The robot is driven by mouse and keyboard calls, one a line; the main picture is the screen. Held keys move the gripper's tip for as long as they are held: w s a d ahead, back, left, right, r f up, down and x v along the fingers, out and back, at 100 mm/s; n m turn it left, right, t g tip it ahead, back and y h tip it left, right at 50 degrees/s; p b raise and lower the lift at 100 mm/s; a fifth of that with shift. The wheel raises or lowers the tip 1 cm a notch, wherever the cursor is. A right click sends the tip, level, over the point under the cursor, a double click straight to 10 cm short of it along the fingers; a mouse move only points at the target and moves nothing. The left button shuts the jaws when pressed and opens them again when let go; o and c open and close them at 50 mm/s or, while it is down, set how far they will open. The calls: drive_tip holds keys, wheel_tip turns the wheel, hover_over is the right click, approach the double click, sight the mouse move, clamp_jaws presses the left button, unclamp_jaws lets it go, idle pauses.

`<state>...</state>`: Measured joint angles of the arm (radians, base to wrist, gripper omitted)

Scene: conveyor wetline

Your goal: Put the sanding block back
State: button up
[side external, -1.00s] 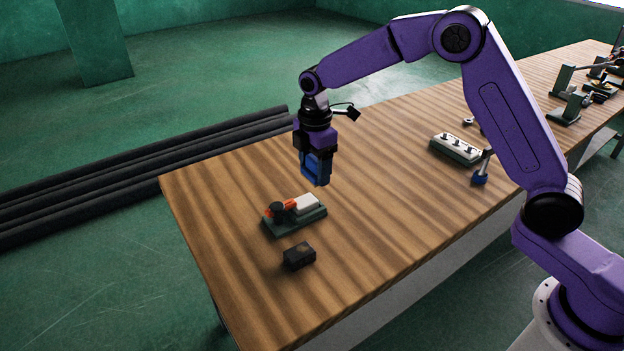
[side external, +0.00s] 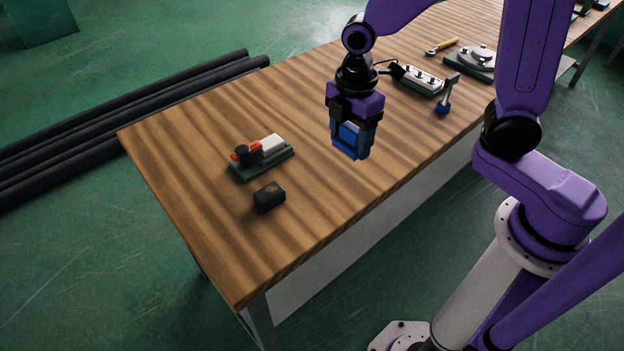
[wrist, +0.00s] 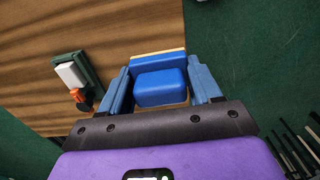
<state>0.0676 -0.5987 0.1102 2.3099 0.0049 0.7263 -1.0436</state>
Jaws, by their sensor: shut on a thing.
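My gripper (side external: 350,152) is shut on a blue sanding block (wrist: 160,87) and holds it in the air above the table near its front edge. In the wrist view the block sits between the two blue fingers, with a tan strip along its far edge. In the side view the fingers hide most of it. A small black block (side external: 269,196) lies on the table, left of and below my gripper. I cannot tell which spot the sanding block came from.
A green base with a white block and orange and black parts (side external: 264,160) stands on the wooden table (side external: 200,120). Behind my gripper are a switch strip (side external: 422,80), a blue-footed post (side external: 444,105) and a wooden-handled tool (side external: 442,47). The table's front left is mostly clear.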

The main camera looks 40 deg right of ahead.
drive_tip(key=s+d, duration=0.2)
drive_tip(key=s, duration=0.3)
hover_over(312, 181)
drive_tip(key=f, duration=1)
drive_tip(key=shift+s+d, duration=0.1)
drive_tip(key=shift+s, duration=0.2)
drive_tip(key=shift+w+f, duration=0.3)
drive_tip(key=shift+f, duration=1.6)
drive_tip(key=shift+f, duration=0.15)
drive_tip(key=o, duration=1)
